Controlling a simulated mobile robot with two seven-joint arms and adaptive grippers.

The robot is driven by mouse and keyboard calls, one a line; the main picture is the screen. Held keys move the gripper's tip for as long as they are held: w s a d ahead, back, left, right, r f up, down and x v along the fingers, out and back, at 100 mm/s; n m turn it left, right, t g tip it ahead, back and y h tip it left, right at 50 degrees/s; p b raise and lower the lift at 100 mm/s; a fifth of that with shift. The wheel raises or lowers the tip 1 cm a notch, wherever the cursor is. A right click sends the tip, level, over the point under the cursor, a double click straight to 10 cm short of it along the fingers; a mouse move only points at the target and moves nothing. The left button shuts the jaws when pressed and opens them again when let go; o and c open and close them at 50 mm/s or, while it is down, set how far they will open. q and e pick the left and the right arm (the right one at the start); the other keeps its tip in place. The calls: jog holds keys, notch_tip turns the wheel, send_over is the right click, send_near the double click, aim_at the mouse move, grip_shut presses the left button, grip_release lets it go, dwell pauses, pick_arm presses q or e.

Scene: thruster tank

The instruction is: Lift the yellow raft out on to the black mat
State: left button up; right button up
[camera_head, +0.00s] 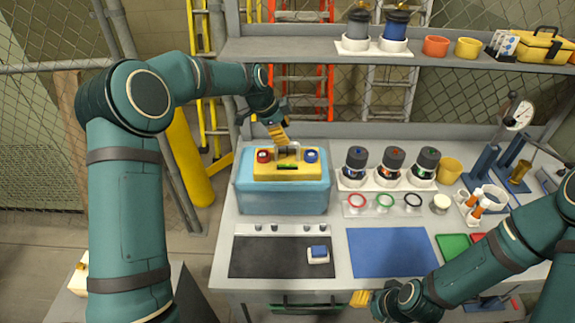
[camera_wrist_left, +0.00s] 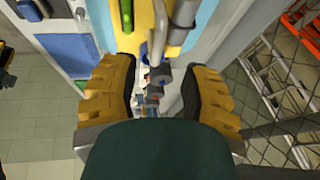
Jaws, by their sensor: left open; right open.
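The yellow raft (camera_head: 262,170) sits in the top of the light blue tank (camera_head: 285,195), with a red-topped part, a blue-topped part and a grey handle on it. My open left gripper (camera_head: 279,133) is just above the handle; contact cannot be told. In the left wrist view, the yellow raft (camera_wrist_left: 147,18) and its grey handle (camera_wrist_left: 185,14) lie beyond the open left fingers (camera_wrist_left: 160,90), which have no raft part clearly between them. The black mat (camera_head: 265,260) lies in front of the tank. My right gripper (camera_head: 362,298) is open at the bench's front edge, away from the raft.
A small blue and white block (camera_head: 318,254) stands on the mat's right part; its left part is bare. A blue mat (camera_head: 392,252) lies to the right. Several black-topped thrusters (camera_head: 393,160) stand right of the tank. A shelf (camera_head: 300,49) runs behind.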

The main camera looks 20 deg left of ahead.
aim_at(290, 144)
pick_arm(q)
jog(key=shift+p+x, duration=0.3)
jog(key=shift+x, duration=2.4)
jog(key=shift+s, duration=0.15)
jog(key=shift+c, duration=0.4)
grip_shut()
